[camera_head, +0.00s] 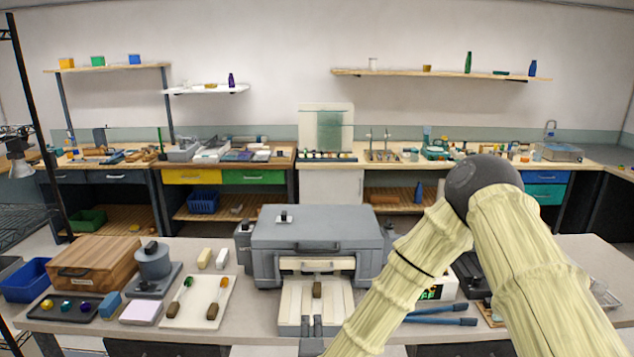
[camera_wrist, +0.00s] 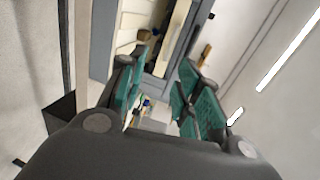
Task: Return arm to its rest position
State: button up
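My gripper (camera_wrist: 163,60) shows in the wrist view with its two teal-padded fingers spread apart. Nothing is held between them; only background shows in the gap. In the head view my pale, sleeved arm (camera_head: 540,265) bends at a dark elbow on the right and slopes down to the bottom middle edge. The gripper itself is not clearly visible there. The arm's lower end is in front of and right of a grey box-shaped machine (camera_head: 315,228). Its grey frame (camera_wrist: 160,88) and cream interior lie beyond the fingertips in the wrist view.
A cream tray (camera_head: 296,317) with a brown block (camera_head: 317,290) extends from the machine. Left are a white board (camera_head: 203,318) with rods, a dark tray (camera_head: 45,309) and a wooden box (camera_head: 95,262). Blue-handled tools (camera_head: 440,320) lie beside my arm. Floor separates this table from the back benches.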

jog(key=s+d+f+n+g+y+b, duration=0.1)
jog(key=s+d+f+n+g, duration=0.15)
jog(key=s+f, duration=0.4)
jog(key=s+d+f+n+g+b, duration=0.2)
jog(key=s+d+f+n, duration=0.15)
jog(key=f, duration=0.55)
jog(key=s+d+f+n+g+y+b, duration=0.1)
jog(key=s+d+f+n+g, duration=0.2)
jog(key=s+f, duration=0.35)
jog(key=s+d+f+n+g+h+b, duration=0.1)
jog(key=s+d+f+n+g, duration=0.3)
jog(key=s, duration=0.7)
jog(key=s+d+f+n+g+h+b, duration=0.1)
jog(key=s+d+f+n+g, duration=0.3)
jog(key=s+d+f, duration=0.4)
jog(key=s+d+b, duration=0.1)
jog(key=s+d, duration=0.2)
jog(key=s, duration=0.1)
